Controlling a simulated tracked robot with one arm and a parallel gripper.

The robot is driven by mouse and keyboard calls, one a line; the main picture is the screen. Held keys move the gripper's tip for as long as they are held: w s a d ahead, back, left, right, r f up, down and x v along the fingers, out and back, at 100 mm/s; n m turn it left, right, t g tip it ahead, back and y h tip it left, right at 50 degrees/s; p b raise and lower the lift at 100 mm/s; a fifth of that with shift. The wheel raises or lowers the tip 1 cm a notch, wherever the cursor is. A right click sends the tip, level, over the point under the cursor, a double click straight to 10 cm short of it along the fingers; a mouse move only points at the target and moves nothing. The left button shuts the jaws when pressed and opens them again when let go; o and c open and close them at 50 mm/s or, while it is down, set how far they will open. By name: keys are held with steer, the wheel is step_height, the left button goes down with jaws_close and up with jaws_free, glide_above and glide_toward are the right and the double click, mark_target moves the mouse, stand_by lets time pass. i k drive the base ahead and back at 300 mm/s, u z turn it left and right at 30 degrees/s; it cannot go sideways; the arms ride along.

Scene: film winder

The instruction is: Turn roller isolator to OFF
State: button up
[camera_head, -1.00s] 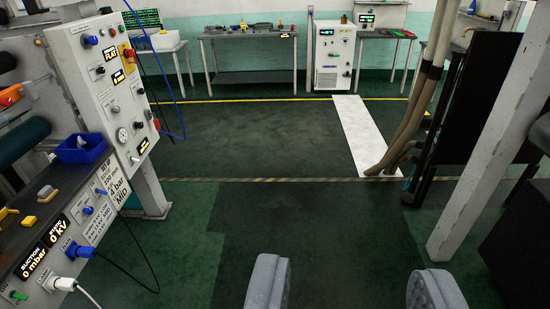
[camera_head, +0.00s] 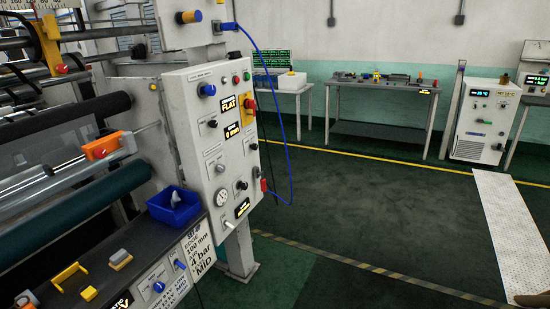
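A red rotary handle on a yellow plate (camera_head: 249,104), which looks like an isolator switch, sits on the upper right part of the white control panel (camera_head: 205,150). Its label and exact setting are too small to read. The panel also carries a blue knob, several black knobs, a round gauge (camera_head: 221,196) and small displays, one reading FLAT. I cannot tell for sure which control is the roller isolator. My gripper does not show in this view.
The winder's rollers (camera_head: 70,215) fill the left. A blue tray (camera_head: 175,212) and small yellow parts lie on the ledge below the panel. A blue cable (camera_head: 290,120) loops beside the panel. The green floor right of it is clear; benches and a white cabinet (camera_head: 484,120) stand behind.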

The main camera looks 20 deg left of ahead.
mark_target(251, 104)
steer(key=u, duration=0.3)
steer(key=i, duration=2.95)
steer(key=z, duration=0.05)
